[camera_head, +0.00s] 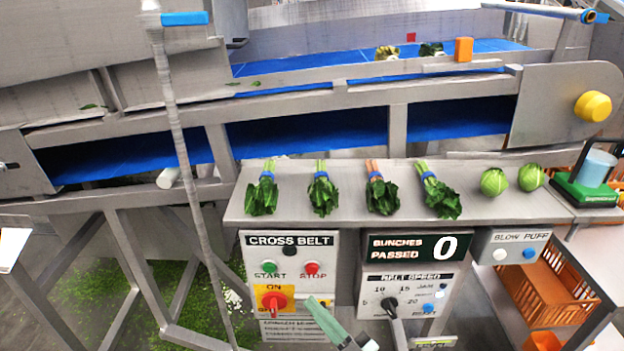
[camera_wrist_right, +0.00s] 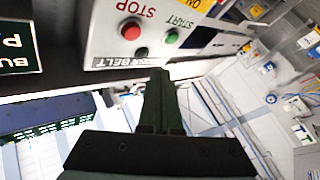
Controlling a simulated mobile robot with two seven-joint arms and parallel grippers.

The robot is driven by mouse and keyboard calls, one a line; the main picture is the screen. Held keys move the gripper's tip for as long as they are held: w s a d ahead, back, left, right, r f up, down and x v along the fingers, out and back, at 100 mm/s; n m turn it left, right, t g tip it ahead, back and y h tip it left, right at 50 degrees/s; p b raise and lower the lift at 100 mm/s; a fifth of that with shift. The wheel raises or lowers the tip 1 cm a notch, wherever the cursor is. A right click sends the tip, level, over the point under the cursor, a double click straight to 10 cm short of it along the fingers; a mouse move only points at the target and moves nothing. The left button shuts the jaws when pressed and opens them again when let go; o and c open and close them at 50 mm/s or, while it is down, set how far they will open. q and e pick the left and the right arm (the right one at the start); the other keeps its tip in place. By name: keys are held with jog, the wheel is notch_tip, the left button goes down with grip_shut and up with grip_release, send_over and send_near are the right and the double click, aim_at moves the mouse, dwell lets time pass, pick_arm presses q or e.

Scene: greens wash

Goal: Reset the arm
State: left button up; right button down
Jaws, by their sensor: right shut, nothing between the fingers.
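My right gripper (camera_head: 314,304) is at the bottom middle of the head view, in front of the lower part of the cross belt panel (camera_head: 325,243). Its green fingers are together with nothing between them. I cannot tell whether the fingertips touch the panel. My left gripper does not show in the head view.
Several leafy bunches (camera_head: 383,195) and two round green heads (camera_head: 494,181) lie on the grey ledge above the panels. The bunch counter (camera_head: 412,246) reads 0. A red rotary switch (camera_head: 274,301) is left of the gripper. An orange crate (camera_head: 548,295) stands lower right.

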jog(key=s+d+f+m+h, duration=0.5)
jog(key=d+f+m+h, duration=0.3)
jog(key=d+f+h, duration=0.1)
jog(key=s+d+f+m+g+h, duration=0.1)
jog(key=s+d+f+m+g, duration=0.1)
jog(key=s+f, duration=0.3)
jog(key=s+d+f+m+g+h+p, duration=0.1)
jog(key=s+d+f+g, duration=0.3)
jog(key=s, duration=0.4)
jog(key=shift+s+d+f+m+h, duration=0.4)
jog(key=shift+m+h, duration=0.1)
jog(key=shift+h, duration=0.2)
